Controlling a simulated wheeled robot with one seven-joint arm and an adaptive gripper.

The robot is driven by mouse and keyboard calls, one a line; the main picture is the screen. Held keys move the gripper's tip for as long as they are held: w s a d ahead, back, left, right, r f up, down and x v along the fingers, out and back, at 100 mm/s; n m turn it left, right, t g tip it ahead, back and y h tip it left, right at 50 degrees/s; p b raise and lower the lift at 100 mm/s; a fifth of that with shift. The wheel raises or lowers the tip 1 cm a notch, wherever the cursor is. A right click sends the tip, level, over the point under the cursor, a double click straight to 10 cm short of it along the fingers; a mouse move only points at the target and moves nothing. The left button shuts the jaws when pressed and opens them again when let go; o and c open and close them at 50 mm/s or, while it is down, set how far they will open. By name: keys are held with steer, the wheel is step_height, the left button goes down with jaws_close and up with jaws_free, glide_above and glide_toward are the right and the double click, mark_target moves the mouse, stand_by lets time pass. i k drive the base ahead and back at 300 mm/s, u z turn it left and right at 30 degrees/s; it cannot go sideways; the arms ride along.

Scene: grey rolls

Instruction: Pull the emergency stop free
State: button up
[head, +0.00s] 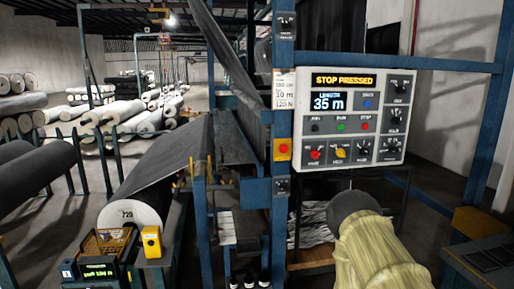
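A red emergency stop button (283,149) sits on a yellow plate on the blue upright post, just left of the control panel. It is small here, and I cannot tell from its shape how far in it sits. The white control panel (374,158) has a lit yellow sign (343,80) reading "STOP PRESSED". Its blue display (329,102) reads "LENGTH 35 m". The panel also carries several small buttons and knobs, including a red knob (316,155) at the lower left. I do not see my gripper in the head view.
A pale yellow creased form (380,250) with a dark rounded end rises at lower right; I cannot tell whether it is mine. Dark fabric (165,150) runs to a roll marked 720 (130,214). A yellow box (152,242) stands below. Rolls on racks fill the left.

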mark_target(284, 149)
steer(key=i, duration=0.95)
steer(key=z, duration=0.4)
